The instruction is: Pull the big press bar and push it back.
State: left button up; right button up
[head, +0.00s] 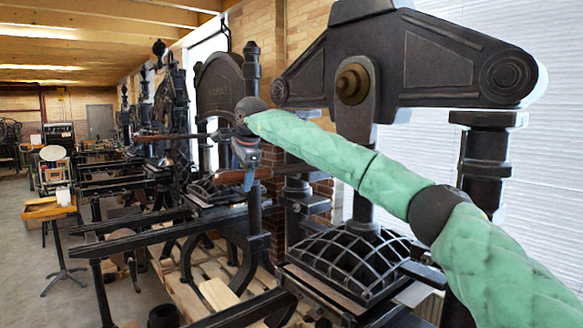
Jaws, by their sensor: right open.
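The big black iron press (455,75) fills the right of the head view, with a heavy top beam and a ribbed platen (352,262) below. My right arm, in a green padded sleeve, crosses in front of it from the lower right. My right gripper (246,168) is open, pointing down, at the middle of the view. A reddish-brown handle-like piece (230,177) shows right beside its fingers; I cannot tell whether they touch or surround it. A dark bar (180,136) reaches left from near the gripper; which press it belongs to is unclear. My left gripper is out of view.
More black presses (220,85) stand in a row behind, with long rails (150,237) jutting left. A wooden pallet (218,294) lies beneath. A small stand (50,210) is at the left. The concrete floor (30,285) at lower left is mostly clear.

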jog(key=shift+s+d+r, duration=0.2)
jog(key=shift+s+r, duration=0.15)
jog(key=shift+r, duration=0.45)
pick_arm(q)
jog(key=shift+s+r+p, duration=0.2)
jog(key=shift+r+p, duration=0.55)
pick_arm(e)
jog(key=v, duration=0.7)
jog(key=shift+r, duration=0.15)
jog(key=shift+s+d, duration=0.15)
